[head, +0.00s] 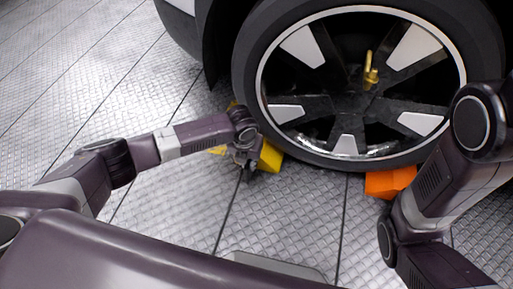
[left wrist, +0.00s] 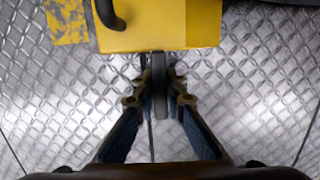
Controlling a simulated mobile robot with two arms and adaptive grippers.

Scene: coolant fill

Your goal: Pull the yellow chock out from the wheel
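The yellow chock (head: 270,157) sits on the floor against the lower left of the wheel (head: 345,160). In the left wrist view the chock (left wrist: 160,25) fills the top middle, with a black curved handle at its upper left. A grey upright bar (left wrist: 160,90) stands out from the chock's near side. My left gripper (head: 244,160) is right beside the chock. In the left wrist view its fingers (left wrist: 159,88) close in on both sides of the grey bar and look shut on it. My right gripper is out of view; only my right arm shows.
An orange chock (head: 388,182) sits at the wheel's lower right, near my right arm. The car's body (head: 187,25) is above and behind. Yellow paint (left wrist: 67,20) marks the floor beside the yellow chock. The metal floor (head: 80,75) to the left is clear.

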